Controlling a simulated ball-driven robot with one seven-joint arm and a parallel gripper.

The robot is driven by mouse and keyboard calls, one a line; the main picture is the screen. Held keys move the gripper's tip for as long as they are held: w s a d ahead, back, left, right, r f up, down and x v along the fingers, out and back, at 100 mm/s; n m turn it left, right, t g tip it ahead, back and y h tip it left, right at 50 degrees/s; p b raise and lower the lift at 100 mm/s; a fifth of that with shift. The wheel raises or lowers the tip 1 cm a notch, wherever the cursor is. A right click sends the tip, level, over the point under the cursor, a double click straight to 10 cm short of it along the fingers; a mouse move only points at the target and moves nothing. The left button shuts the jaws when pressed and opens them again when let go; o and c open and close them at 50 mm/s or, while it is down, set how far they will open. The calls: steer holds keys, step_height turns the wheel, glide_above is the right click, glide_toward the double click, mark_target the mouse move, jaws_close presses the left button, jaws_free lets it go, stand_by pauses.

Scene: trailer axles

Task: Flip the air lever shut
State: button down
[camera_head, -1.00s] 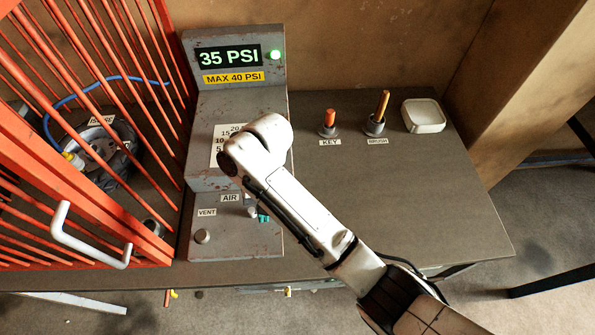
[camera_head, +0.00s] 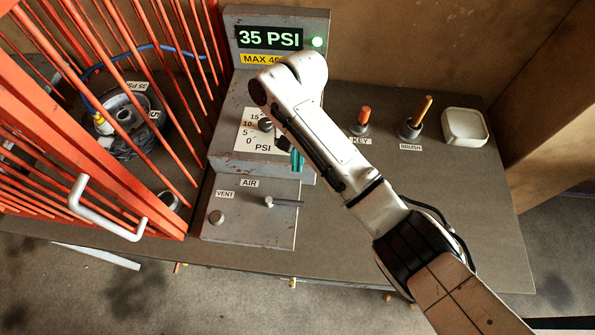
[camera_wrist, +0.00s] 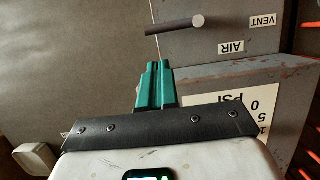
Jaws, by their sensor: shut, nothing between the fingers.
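The air lever (camera_head: 286,203) is on the sloped lower panel of the grey console, just below the AIR label (camera_head: 249,183). Its dark bar points to the right, sideways across the panel. The lever also shows near the top of the wrist view (camera_wrist: 172,26), with a pale round end. My gripper (camera_head: 298,160) is above the lever in the head view, in front of the gauge face, and apart from it. Its teal fingers (camera_wrist: 155,68) are together and empty in the wrist view, with a gap between their tips and the lever.
The display (camera_head: 269,38) reads 35 PSI beside a lit green light. A red cage (camera_head: 75,130) with a white handle stands at left. The KEY (camera_head: 364,118), BRUSH (camera_head: 418,112) and white dish (camera_head: 464,127) stand at right.

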mark_target(287, 202)
steer(key=x, duration=0.9)
steer(key=shift+s+b, duration=0.1)
steer(key=shift+b, duration=0.3)
